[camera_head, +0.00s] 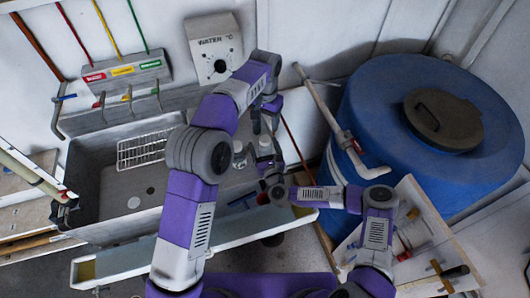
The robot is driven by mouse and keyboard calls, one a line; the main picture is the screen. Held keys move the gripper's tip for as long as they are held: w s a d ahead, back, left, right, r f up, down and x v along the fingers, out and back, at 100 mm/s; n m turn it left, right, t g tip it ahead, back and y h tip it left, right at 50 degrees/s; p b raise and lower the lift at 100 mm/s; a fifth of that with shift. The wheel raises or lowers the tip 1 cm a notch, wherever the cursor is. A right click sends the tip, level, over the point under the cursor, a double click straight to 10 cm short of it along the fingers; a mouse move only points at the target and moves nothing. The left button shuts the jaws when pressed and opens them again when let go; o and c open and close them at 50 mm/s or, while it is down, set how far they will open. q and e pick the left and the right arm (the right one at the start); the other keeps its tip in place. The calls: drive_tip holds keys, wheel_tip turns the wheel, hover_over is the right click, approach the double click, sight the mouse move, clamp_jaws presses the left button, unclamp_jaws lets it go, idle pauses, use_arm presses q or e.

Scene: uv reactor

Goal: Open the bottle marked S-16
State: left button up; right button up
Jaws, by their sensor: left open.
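Small bottles stand at the picture's middle on the ledge to the right of the sink. One pale bottle (265,146) is below my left gripper, and a greyish one (240,154) is to its left. No S-16 mark can be read on either. My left gripper (265,126) points down, open, just above the pale bottle; I cannot tell whether it touches it. My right gripper (270,176) reaches in from the right, close below the bottle. Its fingers are small and dark, and I cannot tell whether they hold the bottle, whose lower part is partly hidden.
A grey sink (128,200) with a wire rack (143,149) lies left. A large blue tank (375,100) with a dark lid (442,119) stands right, a pipe (325,112) beside it. A water temperature box (213,50) is on the back wall.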

sight(265, 139)
drive_tip(key=shift+w, duration=0.2)
drive_tip(key=shift+c, duration=0.3)
clamp_jaws()
use_arm(q)
drive_tip(key=m, duration=1.2)
drive_tip(key=shift+f, duration=0.1)
drive_tip(key=m, duration=1.9)
drive_tip(key=shift+f, duration=3.9)
